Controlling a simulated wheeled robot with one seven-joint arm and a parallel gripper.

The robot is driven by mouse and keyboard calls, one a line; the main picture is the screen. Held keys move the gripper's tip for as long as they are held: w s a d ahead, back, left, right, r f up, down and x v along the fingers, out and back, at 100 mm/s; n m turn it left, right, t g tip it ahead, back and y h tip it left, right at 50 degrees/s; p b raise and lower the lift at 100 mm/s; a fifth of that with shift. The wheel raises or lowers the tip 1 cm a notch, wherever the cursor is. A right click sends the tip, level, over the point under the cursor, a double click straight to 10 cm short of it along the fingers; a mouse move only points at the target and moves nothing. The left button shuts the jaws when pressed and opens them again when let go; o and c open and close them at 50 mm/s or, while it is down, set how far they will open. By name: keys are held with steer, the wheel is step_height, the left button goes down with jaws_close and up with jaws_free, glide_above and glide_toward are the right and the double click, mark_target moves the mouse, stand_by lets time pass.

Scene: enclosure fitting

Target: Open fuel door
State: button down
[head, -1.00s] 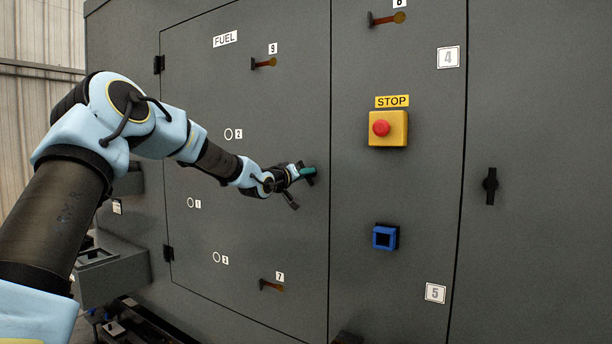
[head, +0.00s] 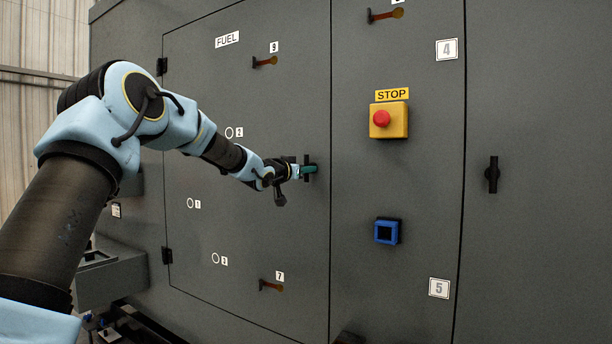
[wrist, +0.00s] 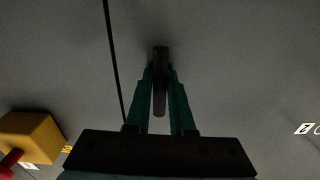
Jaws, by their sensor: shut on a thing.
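The fuel door (head: 250,215) is a large grey panel with a FUEL label at its upper left and hinges on its left edge. It sits flush with the enclosure. A black handle (head: 306,177) is at its right edge and stands upright. It also shows in the wrist view (wrist: 160,98). My gripper (head: 309,169) has green fingers and reaches the handle from the left. In the wrist view the fingers (wrist: 160,85) are on both sides of the handle, shut on it. Part of the handle is hidden behind the fingers in the head view.
A yellow box with a red stop button (head: 381,118) and a blue square fitting (head: 387,231) are on the panel right of the door. Another black handle (head: 492,174) is farther right. Orange-tipped latches (head: 265,62) (head: 271,285) are on the door.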

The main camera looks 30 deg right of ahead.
steer(key=shift+s+d+f+m, duration=0.1)
steer(key=shift+s+d+m, duration=0.1)
steer(key=shift+m, duration=0.4)
steer(key=c, duration=1)
jaws_free()
steer(key=o, duration=0.8)
steer(key=shift+w+a, duration=0.1)
steer(key=shift+o, duration=0.2)
steer(key=shift+a+b, duration=0.1)
steer(key=shift+b, duration=0.2)
steer(key=b+v, duration=0.3)
steer(key=v, duration=0.7)
steer(key=shift+a, duration=0.3)
